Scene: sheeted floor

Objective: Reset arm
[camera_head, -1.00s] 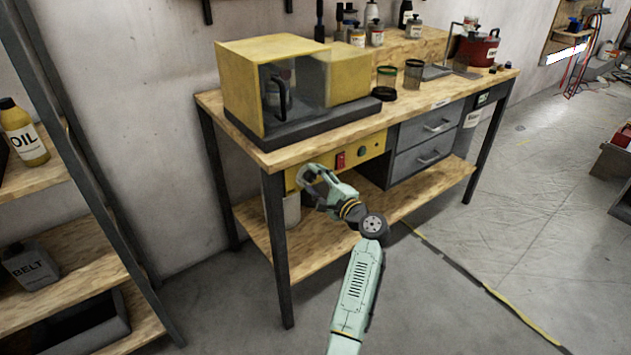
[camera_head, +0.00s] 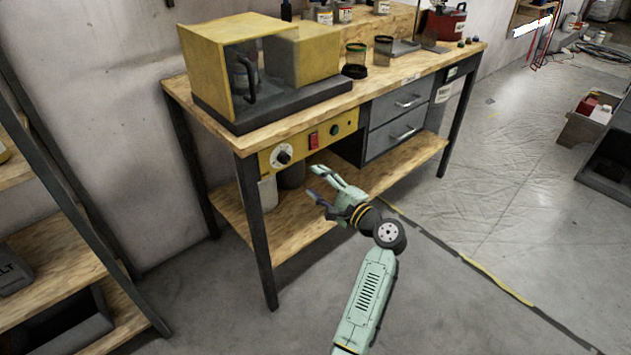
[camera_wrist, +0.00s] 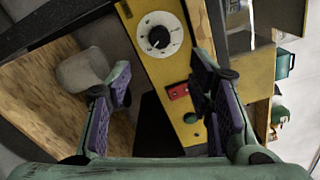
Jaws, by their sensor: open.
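My gripper (camera_head: 318,184) is pale green with dark purple pads. It is open and empty in front of the workbench, below the yellow control panel (camera_head: 300,143). In the wrist view my gripper (camera_wrist: 160,95) has its fingers wide apart, with the panel's dial (camera_wrist: 159,36) and red switch (camera_wrist: 178,91) beyond and between them. My arm reaches up from the bottom of the head view, slightly bent at a dark joint.
The workbench (camera_head: 390,98) carries a yellow machine (camera_head: 205,78), jars and a red pot (camera_head: 445,22). Its lower shelf (camera_head: 285,225) is close behind my gripper. A shelf rack (camera_head: 85,255) stands at the left.

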